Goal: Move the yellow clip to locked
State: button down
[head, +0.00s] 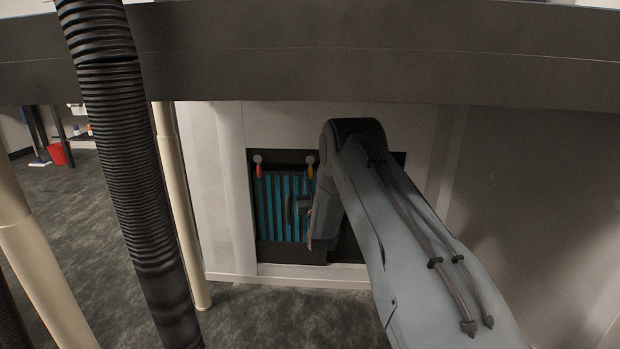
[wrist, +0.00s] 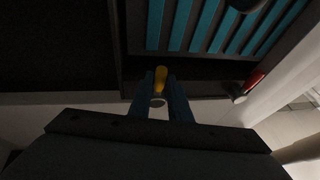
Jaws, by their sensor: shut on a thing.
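The yellow clip (head: 310,171) hangs at the top edge of a dark panel with teal slats (head: 283,205). In the head view it points down from its round pivot. In the wrist view the yellow clip (wrist: 160,78) sits between the two blue fingers of my gripper (wrist: 160,88), which is shut on it. A pale round end of the clip shows just below the fingers' tips. In the head view my arm and wrist stand just right of the clip, and the fingers cannot be made out there.
A red clip (head: 258,168) is at the panel's upper left; it also shows in the wrist view (wrist: 254,82). A dark bench edge (head: 300,75) runs above. A black ribbed hose (head: 130,170) and a cream post (head: 180,205) stand left of the panel.

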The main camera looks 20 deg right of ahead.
dwell(0.4)
jog(key=c, duration=1.6)
grip_release()
jog(key=shift+c, duration=0.2)
jog(key=p+v, duration=0.2)
jog(key=v, duration=0.5)
jog(key=shift+s+f, duration=0.15)
jog(key=shift+s, duration=0.25)
jog(key=shift+a, duration=0.1)
